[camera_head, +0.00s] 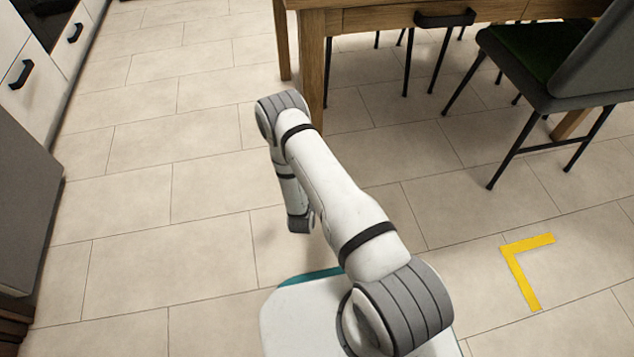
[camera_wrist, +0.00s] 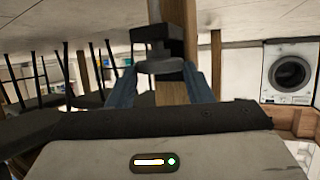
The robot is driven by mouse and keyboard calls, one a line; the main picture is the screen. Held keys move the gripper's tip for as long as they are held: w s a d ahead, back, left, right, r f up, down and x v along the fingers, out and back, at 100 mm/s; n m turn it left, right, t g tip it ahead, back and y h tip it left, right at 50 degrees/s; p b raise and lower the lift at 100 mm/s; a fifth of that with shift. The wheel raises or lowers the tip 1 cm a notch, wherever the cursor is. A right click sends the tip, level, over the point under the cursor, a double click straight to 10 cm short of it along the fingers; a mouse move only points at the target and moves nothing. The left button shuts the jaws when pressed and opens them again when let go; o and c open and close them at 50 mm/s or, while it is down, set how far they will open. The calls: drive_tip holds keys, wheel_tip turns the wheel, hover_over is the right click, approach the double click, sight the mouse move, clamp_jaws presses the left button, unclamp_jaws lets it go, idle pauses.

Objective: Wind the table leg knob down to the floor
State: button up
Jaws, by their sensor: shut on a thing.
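My gripper (camera_wrist: 160,78) shows in the wrist view, where the scene appears upside down with the floor at the top. Its two blue-grey fingers stand on either side of a dark round knob (camera_wrist: 160,66) and are shut on it. A dark block sits against the knob on its floor side. The wooden table leg (camera_wrist: 172,92) runs behind the knob and between the fingers. I cannot tell the gap between the knob and the floor. In the head view the table leg (camera_head: 311,75) stands beyond my arm, which hides the gripper and the knob.
The wooden table (camera_head: 370,20) has a black drawer handle (camera_head: 445,18). A dark chair (camera_head: 550,60) stands to its right. White cabinets (camera_head: 30,70) line the left. Yellow tape (camera_head: 522,265) marks the floor at right. Tiles between cabinets and table are clear. A washing machine (camera_wrist: 290,72) shows in the wrist view.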

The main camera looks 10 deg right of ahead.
drive_tip(key=m+h, duration=0.1)
drive_tip(key=m+g+h, duration=0.1)
drive_tip(key=m+h, duration=0.1)
drive_tip(key=shift+w+a+r+g+b, duration=0.1)
drive_tip(key=shift+w+a+g+b, duration=0.2)
drive_tip(key=shift+a+g+b, duration=0.1)
drive_tip(key=shift+d+m+h, duration=0.1)
drive_tip(key=shift+m+h, duration=0.2)
drive_tip(key=shift+h, duration=0.1)
drive_tip(key=o, duration=0.6)
drive_tip(key=shift+r, duration=0.1)
drive_tip(key=o, duration=0.4)
drive_tip(key=shift+a, duration=0.2)
drive_tip(key=p+v, duration=0.3)
drive_tip(key=v, duration=0.4)
drive_tip(key=shift+s+r, duration=0.15)
drive_tip(key=shift+s, duration=0.15)
